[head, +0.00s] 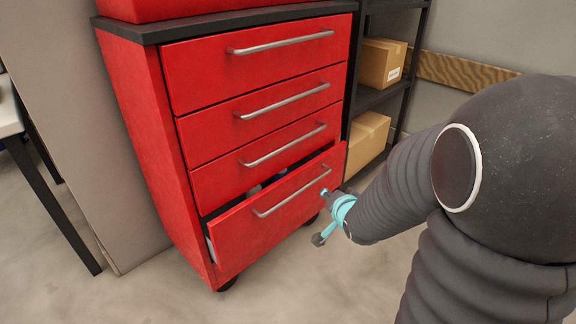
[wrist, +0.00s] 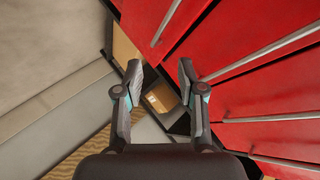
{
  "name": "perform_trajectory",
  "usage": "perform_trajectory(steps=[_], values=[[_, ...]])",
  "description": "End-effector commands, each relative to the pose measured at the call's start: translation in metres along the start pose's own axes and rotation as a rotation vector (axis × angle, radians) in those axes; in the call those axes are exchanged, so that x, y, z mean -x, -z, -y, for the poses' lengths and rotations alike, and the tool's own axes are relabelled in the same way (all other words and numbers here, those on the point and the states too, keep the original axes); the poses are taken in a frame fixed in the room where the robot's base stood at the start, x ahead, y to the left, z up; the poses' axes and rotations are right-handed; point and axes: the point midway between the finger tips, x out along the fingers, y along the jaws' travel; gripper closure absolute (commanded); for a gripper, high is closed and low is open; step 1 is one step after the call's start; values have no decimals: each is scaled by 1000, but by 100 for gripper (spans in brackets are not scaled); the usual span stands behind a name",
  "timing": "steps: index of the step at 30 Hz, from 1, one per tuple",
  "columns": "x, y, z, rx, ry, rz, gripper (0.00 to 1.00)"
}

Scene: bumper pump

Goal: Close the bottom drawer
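The bottom drawer (head: 272,225) of the red cabinet stands partly open in the head view. A dark gap shows above its front, with some pale contents inside. Its silver bar handle (head: 291,192) runs across the front. My gripper (head: 321,216) is near the right end of this drawer front, its fingers apart and nothing between them. I cannot tell whether a finger touches the front. In the wrist view my gripper (wrist: 160,68) is open and empty, with red drawer fronts (wrist: 260,95) and silver handles to the right. I cannot tell which of them is the bottom drawer.
The three upper drawers (head: 262,68) look shut. A dark shelf rack (head: 380,97) with cardboard boxes (head: 381,63) stands right of the cabinet. A grey panel (head: 85,110) and a white table (head: 8,115) are at the left. Floor in front of the cabinet is clear.

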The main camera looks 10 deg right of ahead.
Motion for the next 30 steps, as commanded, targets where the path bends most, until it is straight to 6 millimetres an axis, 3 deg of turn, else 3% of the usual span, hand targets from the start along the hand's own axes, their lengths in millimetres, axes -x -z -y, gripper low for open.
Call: perform_trajectory(steps=[6,15,23,30], values=[[-41,-23,-11,-276,177,-1,61],[-56,-45,-20,-584,373,35,61],[-64,-48,-17,-644,414,45,61],[-100,-45,-1,-642,415,47,61]])
